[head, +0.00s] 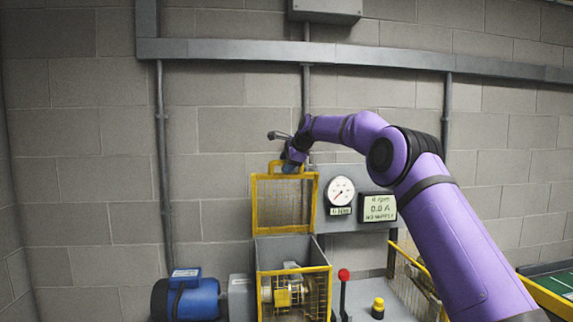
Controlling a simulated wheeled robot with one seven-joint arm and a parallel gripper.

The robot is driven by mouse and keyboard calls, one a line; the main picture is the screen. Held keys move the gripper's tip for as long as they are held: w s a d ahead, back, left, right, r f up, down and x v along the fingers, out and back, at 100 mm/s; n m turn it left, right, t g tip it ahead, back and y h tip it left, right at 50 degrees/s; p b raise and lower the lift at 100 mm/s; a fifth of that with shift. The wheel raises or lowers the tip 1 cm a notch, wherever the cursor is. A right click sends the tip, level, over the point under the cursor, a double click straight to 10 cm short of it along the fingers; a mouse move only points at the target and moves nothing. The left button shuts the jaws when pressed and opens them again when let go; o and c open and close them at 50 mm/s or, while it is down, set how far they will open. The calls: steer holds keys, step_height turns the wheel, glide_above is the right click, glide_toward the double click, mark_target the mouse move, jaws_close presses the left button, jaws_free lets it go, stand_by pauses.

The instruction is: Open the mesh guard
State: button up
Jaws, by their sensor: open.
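The mesh guard is a yellow-framed box. Its mesh lid (285,203) stands raised, roughly upright, at the back of the guard box (292,270). A small yellow handle (276,164) shows on the lid's top edge. Through the open top and mesh front I see a yellow coupling (284,296) inside. My gripper (287,167) is at the lid's top edge, beside or around the handle. Its jaws are open, but the fingers are small and partly hidden, so I cannot tell whether they touch the handle.
A blue motor (190,298) stands left of the guard. To the right are a round gauge (340,192), a display (378,208) reading 0.0 A, a red-knobbed lever (344,276) and a yellow-black button (378,308). A block wall (220,120) with grey conduits stands close behind.

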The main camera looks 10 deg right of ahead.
steer(key=v, duration=1)
steer(key=shift+s+d+r, duration=0.15)
steer(key=shift+s+r, duration=0.1)
steer(key=shift+r, duration=0.05)
steer(key=s+a+r+n+g+h, duration=0.2)
steer(key=s+n, duration=0.7)
steer(key=s, duration=2.1)
steer(key=s+d+f+n, duration=0.1)
steer(key=s+f, duration=0.4)
steer(key=s, duration=0.5)
steer(key=s+d+f+n+h, duration=0.1)
steer(key=s+f+n, duration=0.3)
steer(key=s, duration=0.6)
steer(key=s+d+f+n+h, duration=0.1)
steer(key=s+d+f+n, duration=0.2)
steer(key=s+f, duration=0.4)
steer(key=s, duration=0.3)
steer(key=shift+s+f+g, duration=0.25)
steer(key=shift+s+g, duration=0.15)
